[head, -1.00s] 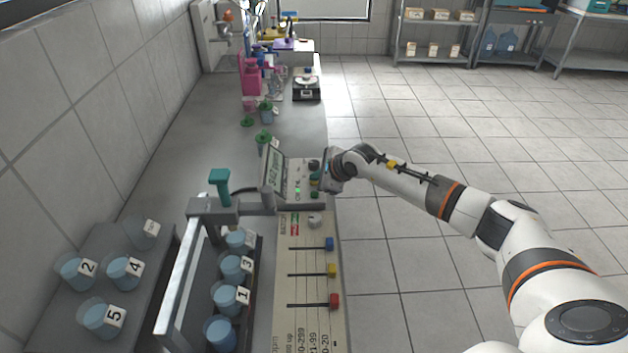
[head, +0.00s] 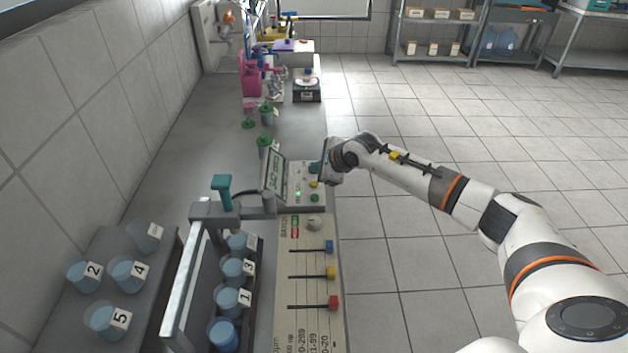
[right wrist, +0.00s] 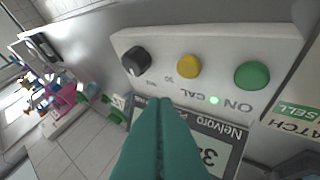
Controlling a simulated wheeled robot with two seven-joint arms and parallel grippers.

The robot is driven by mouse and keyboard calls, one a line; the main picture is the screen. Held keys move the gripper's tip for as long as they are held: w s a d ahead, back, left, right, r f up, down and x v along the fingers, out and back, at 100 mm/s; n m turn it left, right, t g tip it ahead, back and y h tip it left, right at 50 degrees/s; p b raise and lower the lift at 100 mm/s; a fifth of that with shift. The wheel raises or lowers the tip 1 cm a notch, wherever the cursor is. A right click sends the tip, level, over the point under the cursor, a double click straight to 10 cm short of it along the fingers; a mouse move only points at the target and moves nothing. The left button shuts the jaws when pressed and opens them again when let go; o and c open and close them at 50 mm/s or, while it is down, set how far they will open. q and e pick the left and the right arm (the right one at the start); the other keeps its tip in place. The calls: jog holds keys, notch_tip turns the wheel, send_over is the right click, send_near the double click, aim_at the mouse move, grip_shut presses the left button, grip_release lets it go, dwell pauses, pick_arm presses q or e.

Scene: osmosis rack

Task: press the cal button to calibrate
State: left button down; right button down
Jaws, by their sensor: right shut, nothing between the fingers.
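The meter (head: 290,180) stands on the bench at its right edge, with a tilted display (head: 272,174). In the right wrist view its pale panel carries a black knob (right wrist: 136,61), a yellow button (right wrist: 188,66) by the CAL label and a green button (right wrist: 252,75) by the ON label. A small green light (right wrist: 214,100) is lit between the labels. My right gripper (head: 317,168) is shut and empty. In the right wrist view its teal fingertips (right wrist: 159,106) overlap the display side of the panel, apart from the buttons; their height above it is unclear. In the head view it hides the knob.
A batch panel (head: 306,280) with coloured sliders is in front of the meter. A rack (head: 205,215) with a teal handle and numbered cups stands left of it. More cups (head: 128,272) sit on a tray at the left. Bottles and a scale (head: 306,88) are farther back.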

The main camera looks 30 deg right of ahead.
notch_tip(320, 180, up, 3)
jog(key=shift+f+p, duration=0.2)
jog(key=shift+p, duration=0.25)
jog(key=shift+s+f, duration=0.1)
jog(key=shift+f, duration=0.05)
dwell(0.4)
